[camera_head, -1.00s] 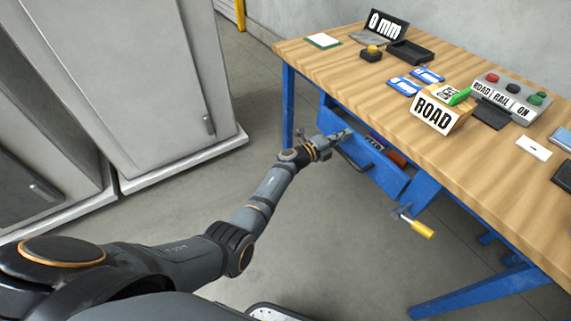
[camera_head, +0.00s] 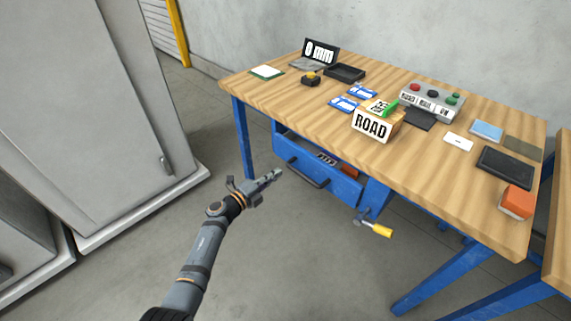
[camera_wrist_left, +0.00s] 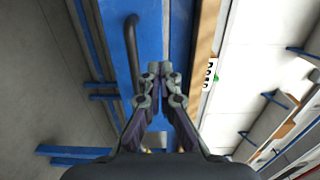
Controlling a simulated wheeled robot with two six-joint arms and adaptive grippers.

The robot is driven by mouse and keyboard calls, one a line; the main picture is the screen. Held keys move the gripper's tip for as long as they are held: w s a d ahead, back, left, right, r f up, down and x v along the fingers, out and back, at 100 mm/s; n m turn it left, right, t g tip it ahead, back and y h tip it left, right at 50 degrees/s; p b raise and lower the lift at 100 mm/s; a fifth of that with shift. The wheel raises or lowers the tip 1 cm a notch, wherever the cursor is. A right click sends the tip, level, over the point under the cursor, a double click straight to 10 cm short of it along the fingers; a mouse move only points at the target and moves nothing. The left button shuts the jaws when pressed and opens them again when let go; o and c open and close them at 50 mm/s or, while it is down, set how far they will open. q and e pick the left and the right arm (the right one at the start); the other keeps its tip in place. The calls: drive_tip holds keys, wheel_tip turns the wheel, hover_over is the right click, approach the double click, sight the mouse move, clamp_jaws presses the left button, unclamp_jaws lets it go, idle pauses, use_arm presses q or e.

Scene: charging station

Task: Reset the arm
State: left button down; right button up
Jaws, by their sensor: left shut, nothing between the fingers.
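My left arm (camera_head: 204,250) reaches up from the bottom in the head view. My left gripper (camera_head: 276,175) is shut and empty, and appears just left of the blue drawer (camera_head: 335,186) under the workbench. In the left wrist view the shut fingertips (camera_wrist_left: 160,68) lie over the blue drawer front, beside its dark handle (camera_wrist_left: 130,45). The drawer stands partly open, with a reddish-brown item (camera_head: 347,170) inside. I cannot tell whether the fingers touch the drawer; a gap shows in the head view. My right arm is out of view.
The wooden workbench (camera_head: 300,100) holds a ROAD sign block (camera_head: 371,126), a button box (camera_head: 432,100), blue cards (camera_head: 344,104) and a dark tray (camera_head: 344,72). A yellow-handled tool (camera_head: 376,230) sticks out below the bench. Grey cabinets (camera_head: 100,110) stand at left. Open floor (camera_head: 290,270) lies between.

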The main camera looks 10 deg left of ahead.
use_arm(q)
drive_tip(key=shift+v, duration=1.1)
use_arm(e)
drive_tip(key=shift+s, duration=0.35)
